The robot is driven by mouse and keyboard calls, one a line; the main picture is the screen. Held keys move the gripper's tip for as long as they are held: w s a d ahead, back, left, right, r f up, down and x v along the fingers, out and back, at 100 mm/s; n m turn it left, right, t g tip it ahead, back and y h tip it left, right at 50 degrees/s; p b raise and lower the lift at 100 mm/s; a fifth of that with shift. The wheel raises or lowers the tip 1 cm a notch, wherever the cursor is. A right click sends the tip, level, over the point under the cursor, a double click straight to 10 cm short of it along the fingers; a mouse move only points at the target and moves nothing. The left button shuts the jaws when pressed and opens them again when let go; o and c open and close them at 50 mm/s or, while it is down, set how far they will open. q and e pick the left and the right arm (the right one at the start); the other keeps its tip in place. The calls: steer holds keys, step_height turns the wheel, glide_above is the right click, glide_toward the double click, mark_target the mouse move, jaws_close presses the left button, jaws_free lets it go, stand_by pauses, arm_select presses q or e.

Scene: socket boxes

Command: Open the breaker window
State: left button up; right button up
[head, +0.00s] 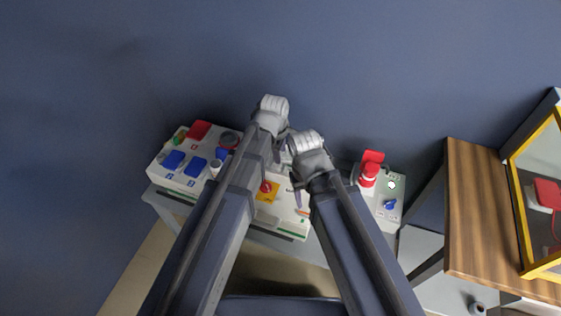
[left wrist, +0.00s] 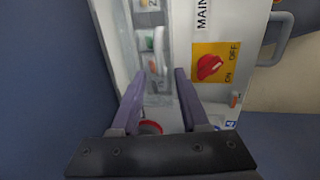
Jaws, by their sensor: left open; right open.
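The white breaker box (head: 284,222) stands on the table in the head view, partly covered by my arms. Its red rotary switch on a yellow plate (head: 267,190) also shows in the left wrist view (left wrist: 211,66). There, a grey recessed strip (left wrist: 150,50) with small coloured parts, probably the breaker window area, runs beside the MAIN label. I cannot tell how its cover stands. My left gripper (left wrist: 158,73) is open and empty, its fingers at the strip's near part; the arm hides it in the head view. My right gripper (head: 298,198) is mostly hidden, low over the box, open.
A white panel with blue sockets (head: 196,166) is at the left. A box with a red plug (head: 369,175) and a blue knob (head: 390,204) is at the right. A wooden shelf (head: 485,210) and a yellow-framed case (head: 523,225) stand further right. A blue wall lies behind.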

arm_select(q)
steer(key=shift+w+d+f+b, duration=0.15)
steer(key=shift+f+b, duration=0.35)
steer(key=shift+f, duration=0.25)
steer(key=shift+w+a+f+b, duration=0.1)
steer(key=shift+f+b, duration=0.35)
steer(key=shift+f, duration=0.25)
arm_select(e)
steer(key=shift+f, duration=1.45)
arm_select(q)
steer(key=shift+r, duration=0.1)
steer(key=shift+c, duration=0.4)
arm_select(e)
steer(key=shift+r, duration=0.1)
arm_select(q)
jaws_close()
